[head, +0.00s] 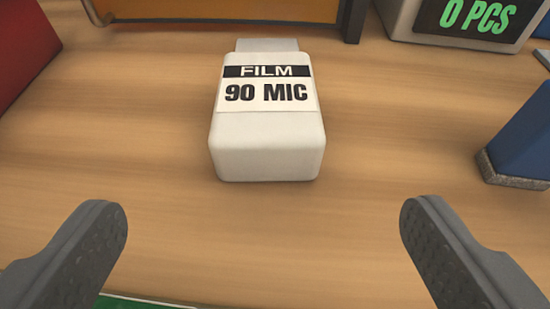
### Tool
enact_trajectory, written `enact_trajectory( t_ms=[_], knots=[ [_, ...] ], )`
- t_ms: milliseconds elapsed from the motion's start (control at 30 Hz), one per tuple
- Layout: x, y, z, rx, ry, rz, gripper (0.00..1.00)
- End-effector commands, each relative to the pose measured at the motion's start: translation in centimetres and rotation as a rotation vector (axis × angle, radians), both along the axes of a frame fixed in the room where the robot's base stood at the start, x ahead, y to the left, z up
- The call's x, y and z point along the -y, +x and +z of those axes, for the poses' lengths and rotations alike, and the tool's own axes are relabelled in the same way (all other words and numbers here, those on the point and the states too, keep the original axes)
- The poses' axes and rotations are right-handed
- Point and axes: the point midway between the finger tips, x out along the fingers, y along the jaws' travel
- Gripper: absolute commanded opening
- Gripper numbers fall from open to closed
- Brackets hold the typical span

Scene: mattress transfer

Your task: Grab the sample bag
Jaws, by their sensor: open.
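A white, round-edged block-like item (266,146) lies on the wooden table, a little left of the picture's middle. Its label reads "FILM 90 MIC", and a narrower pale tab shows at its far end. I cannot tell whether it is the sample bag; nothing else in view looks like a bag. My gripper (262,213) is open, with one dark grey finger at the lower left and one at the lower right. The item lies beyond the fingertips, between their lines, and neither finger touches it. Nothing is between the fingers.
A pale device with a "0 PCS" display (474,17) stands at the top right. A blue block with a grey base (525,140) is at the right, a red object (22,45) at the upper left. An orange, dark-edged panel (225,9) is behind. A green edge (140,302) shows at the bottom.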

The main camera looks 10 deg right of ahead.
Motion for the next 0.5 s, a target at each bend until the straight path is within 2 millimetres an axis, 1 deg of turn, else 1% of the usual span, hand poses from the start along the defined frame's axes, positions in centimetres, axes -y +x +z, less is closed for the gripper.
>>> enact_trajectory(
  t_ms=[167,400,500],
  knots=[
    [0.3,1.5,-0.6,0.002,0.000,0.000,0.89],
    [0.8,4.6,-2.1,0.000,-0.001,0.001,0.89],
    [1.0,6.0,-2.4,0.005,-0.002,0.002,0.89]
  ],
)
